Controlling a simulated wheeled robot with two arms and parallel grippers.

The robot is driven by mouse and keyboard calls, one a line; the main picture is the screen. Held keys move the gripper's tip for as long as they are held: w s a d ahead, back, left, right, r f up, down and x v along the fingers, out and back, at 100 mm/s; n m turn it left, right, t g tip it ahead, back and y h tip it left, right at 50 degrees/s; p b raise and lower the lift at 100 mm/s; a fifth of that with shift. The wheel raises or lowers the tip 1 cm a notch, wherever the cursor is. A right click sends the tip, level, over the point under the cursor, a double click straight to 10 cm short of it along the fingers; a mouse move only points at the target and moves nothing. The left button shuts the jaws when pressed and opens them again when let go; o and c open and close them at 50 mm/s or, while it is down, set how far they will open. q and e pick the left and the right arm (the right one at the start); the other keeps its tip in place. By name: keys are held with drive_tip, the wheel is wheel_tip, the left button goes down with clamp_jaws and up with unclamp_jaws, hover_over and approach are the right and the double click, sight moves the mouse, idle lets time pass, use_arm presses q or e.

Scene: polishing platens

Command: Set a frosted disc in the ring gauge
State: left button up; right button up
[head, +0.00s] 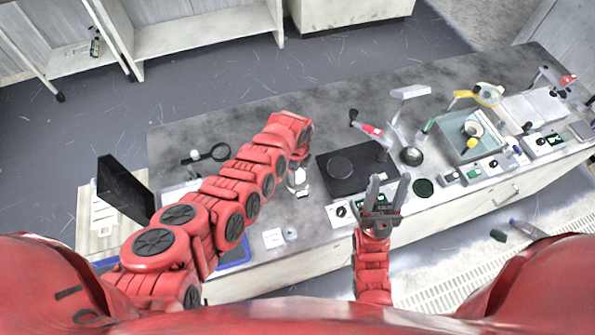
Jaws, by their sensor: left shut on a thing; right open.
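My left gripper (299,183) points down over the bench, left of a black square plate (365,182) with a round platen (341,167) on it. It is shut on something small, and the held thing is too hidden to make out. My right gripper (387,186) is open with two upright grey fingers, in front of the plate's right edge. A small pale disc (291,233) lies near the front edge beside a white square card (272,239). A small white block with a dark round mark (341,210) sits before the plate. I cannot tell which thing is the ring gauge.
A dark green disc (423,188) lies right of my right gripper. A glass-walled tray (468,142), a lamp (410,93) and small instruments crowd the right. A black magnifier (221,152) lies behind my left arm.

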use_arm(q)
drive_tip(key=shift+f+b, duration=1.3)
drive_tip(key=shift+f, duration=0.1)
idle(1.8)
drive_tip(key=o, duration=1.5)
drive_tip(key=shift+r, duration=0.1)
wheel_tip(320, 180, up, 6)
drive_tip(key=shift+w+a+f+p, duration=0.1)
drive_tip(key=shift+f+p, duration=0.1)
drive_tip(key=shift+p, duration=0.65)
wheel_tip(320, 180, up, 12)
drive_tip(key=shift+f+b, duration=0.2)
drive_tip(key=shift+b, duration=1)
